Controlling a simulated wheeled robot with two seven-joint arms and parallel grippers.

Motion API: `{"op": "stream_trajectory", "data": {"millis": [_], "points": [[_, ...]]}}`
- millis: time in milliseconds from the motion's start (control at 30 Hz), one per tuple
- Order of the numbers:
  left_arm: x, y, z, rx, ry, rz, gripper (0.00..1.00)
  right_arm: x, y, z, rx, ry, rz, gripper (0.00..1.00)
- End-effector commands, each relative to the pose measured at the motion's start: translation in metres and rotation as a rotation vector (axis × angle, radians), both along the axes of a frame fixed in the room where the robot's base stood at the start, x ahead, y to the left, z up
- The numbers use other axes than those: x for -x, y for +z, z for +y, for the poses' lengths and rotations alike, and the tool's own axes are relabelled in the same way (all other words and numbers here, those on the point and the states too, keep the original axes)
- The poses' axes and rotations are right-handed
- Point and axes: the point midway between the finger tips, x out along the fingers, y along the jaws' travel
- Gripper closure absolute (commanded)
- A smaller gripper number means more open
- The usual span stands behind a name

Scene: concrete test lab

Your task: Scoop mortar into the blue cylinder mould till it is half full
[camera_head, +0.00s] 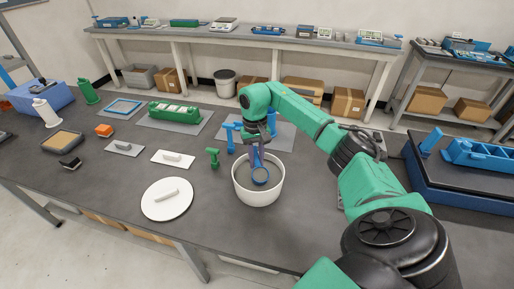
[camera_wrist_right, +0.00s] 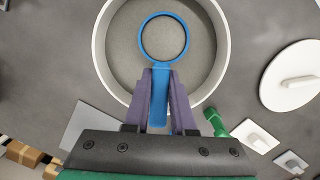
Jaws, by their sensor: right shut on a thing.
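My right gripper (camera_head: 257,147) points down over the white tub (camera_head: 257,199) and is shut on the handle of a blue scoop (camera_head: 261,177). In the right wrist view my right gripper's purple fingers (camera_wrist_right: 160,85) flank the blue handle (camera_wrist_right: 158,105). The scoop's round end (camera_wrist_right: 187,39) is over or in the tub (camera_wrist_right: 104,64). Grey mortar (camera_wrist_right: 125,50) covers the tub's inside; the scoop's inside looks the same grey, so I cannot tell its load. Blue upright parts (camera_head: 230,138) stand on a grey plate behind the gripper; the cylinder mould cannot be made out clearly. My left gripper is not seen.
A green tool (camera_head: 213,157) stands left of the tub. A white round plate (camera_head: 167,199) with a handle lies at the front left. A green mould (camera_head: 175,112) sits on a grey mat further back. A blue tray (camera_head: 450,175) is at the right.

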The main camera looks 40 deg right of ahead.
Motion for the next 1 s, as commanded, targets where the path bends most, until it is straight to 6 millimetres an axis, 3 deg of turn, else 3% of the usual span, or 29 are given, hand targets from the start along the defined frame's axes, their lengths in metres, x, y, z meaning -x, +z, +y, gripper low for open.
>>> {"op": "stream_trajectory", "data": {"millis": [33,267,500,1000], "points": [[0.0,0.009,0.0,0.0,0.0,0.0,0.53,-0.001,0.01,0.0,-0.01,0.001,0.016,1.0],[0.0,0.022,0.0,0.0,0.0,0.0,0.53,-0.006,0.028,-0.001,-0.059,0.001,0.117,1.0],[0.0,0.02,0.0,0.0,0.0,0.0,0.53,-0.009,0.038,-0.003,-0.093,0.001,0.193,1.0],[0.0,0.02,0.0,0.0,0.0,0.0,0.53,-0.008,0.039,-0.004,-0.097,0.001,0.204,1.0]]}}
